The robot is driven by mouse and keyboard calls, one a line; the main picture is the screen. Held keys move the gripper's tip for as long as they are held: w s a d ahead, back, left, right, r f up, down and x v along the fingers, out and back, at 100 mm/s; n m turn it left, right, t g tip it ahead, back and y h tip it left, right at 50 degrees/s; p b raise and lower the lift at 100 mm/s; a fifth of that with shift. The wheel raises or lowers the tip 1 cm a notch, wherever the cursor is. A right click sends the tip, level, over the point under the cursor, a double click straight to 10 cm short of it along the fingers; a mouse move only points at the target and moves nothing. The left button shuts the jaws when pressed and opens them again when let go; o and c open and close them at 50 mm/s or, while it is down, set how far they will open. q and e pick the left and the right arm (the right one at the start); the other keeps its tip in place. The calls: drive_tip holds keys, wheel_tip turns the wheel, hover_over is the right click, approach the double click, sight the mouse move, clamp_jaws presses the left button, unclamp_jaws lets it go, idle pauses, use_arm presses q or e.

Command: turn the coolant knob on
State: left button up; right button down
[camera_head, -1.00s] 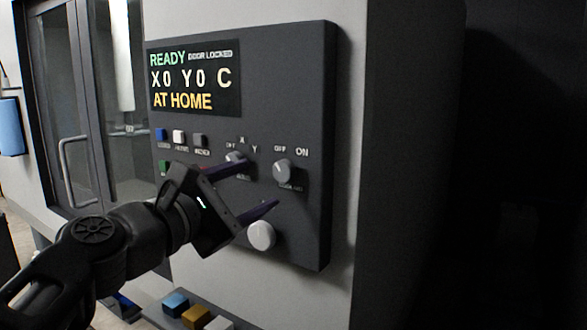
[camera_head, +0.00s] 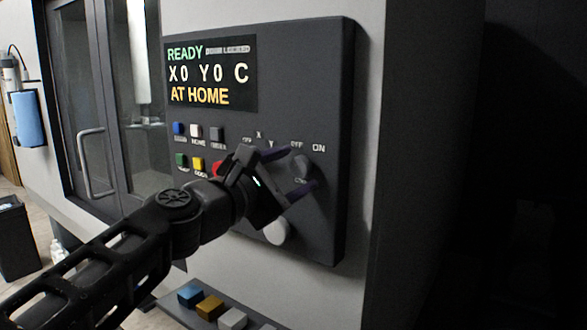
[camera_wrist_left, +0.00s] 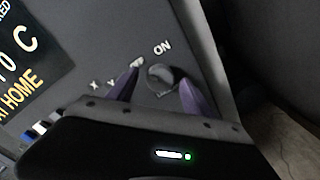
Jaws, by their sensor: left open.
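The coolant knob (camera_head: 303,167) is a round grey knob under the OFF and ON labels at the right of the dark control panel (camera_head: 330,60). It also shows in the left wrist view (camera_wrist_left: 163,78). My left gripper (camera_head: 298,170) is open, with its purple fingers on either side of the knob. In the left wrist view its fingertips (camera_wrist_left: 160,78) straddle the knob; whether they touch it I cannot tell. The knob's pointer is too dark to read. The axis selector knob is hidden behind my left gripper. My right gripper is not in view.
A display (camera_head: 210,75) reads READY and AT HOME. Several coloured buttons (camera_head: 197,148) lie left of my gripper, and a pale round dial (camera_head: 278,232) sits below it. A ledge with coloured blocks (camera_head: 209,307) is underneath. The machine door (camera_head: 95,120) is at left.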

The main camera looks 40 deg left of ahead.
use_arm(q)
drive_tip(key=shift+w, duration=0.25)
clamp_jaws()
idle(0.5)
